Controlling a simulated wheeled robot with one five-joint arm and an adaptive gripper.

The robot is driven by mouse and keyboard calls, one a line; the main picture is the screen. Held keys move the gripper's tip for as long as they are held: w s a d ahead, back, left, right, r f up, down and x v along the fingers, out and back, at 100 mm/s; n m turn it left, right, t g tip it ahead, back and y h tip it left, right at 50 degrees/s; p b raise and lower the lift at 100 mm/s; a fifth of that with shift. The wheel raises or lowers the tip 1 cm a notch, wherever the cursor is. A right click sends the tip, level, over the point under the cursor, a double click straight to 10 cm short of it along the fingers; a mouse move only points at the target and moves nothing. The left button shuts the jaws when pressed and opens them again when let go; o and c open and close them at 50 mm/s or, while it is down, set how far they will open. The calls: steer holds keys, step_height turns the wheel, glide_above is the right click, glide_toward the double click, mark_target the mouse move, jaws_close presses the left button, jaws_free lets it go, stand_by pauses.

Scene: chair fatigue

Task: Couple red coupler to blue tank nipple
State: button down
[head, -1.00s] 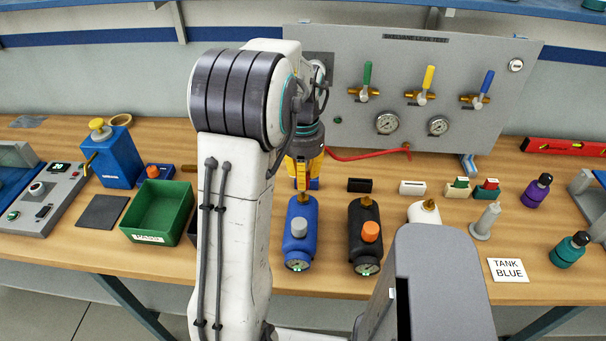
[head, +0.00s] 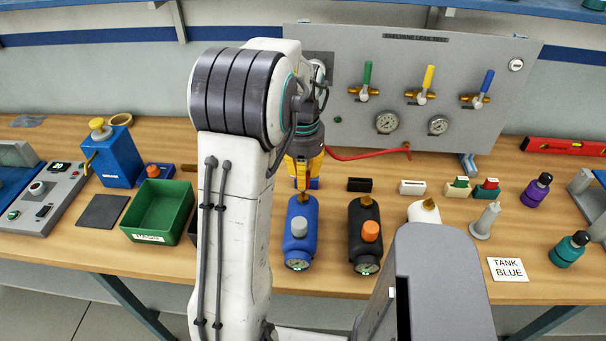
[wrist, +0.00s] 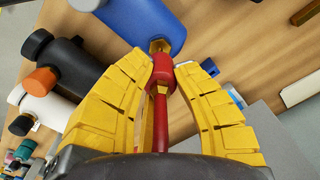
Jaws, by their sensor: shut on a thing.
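My gripper (wrist: 164,75) has yellow fingers, shut around the red coupler (wrist: 162,68) on its red hose in the wrist view. The blue tank (wrist: 140,22) lies just beyond it, with its brass nipple (wrist: 159,46) pointing at the coupler. Coupler and nipple are in line and look very close or touching; I cannot tell whether they are joined. In the head view my gripper (head: 303,178) is behind the blue tank (head: 300,222), at its nipple end, and the coupler is hidden by the fingers. A card (head: 508,269) reads TANK BLUE.
A black tank (head: 366,215) with an orange knob stands right of the blue tank, and a white tank (head: 424,212) beyond it. The red hose (head: 360,155) runs to the grey gauge panel (head: 330,120) behind. A green bin (head: 160,208) is on the left.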

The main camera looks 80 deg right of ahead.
steer(key=shift+f+b, duration=1.2)
steer(key=shift+f, duration=0.35)
stand_by(0.5)
steer(key=c, duration=1)
jaws_free()
steer(key=shift+r, duration=0.1)
step_height(320, 180, up, 12)
steer(key=shift+f, duration=0.1)
stand_by(0.3)
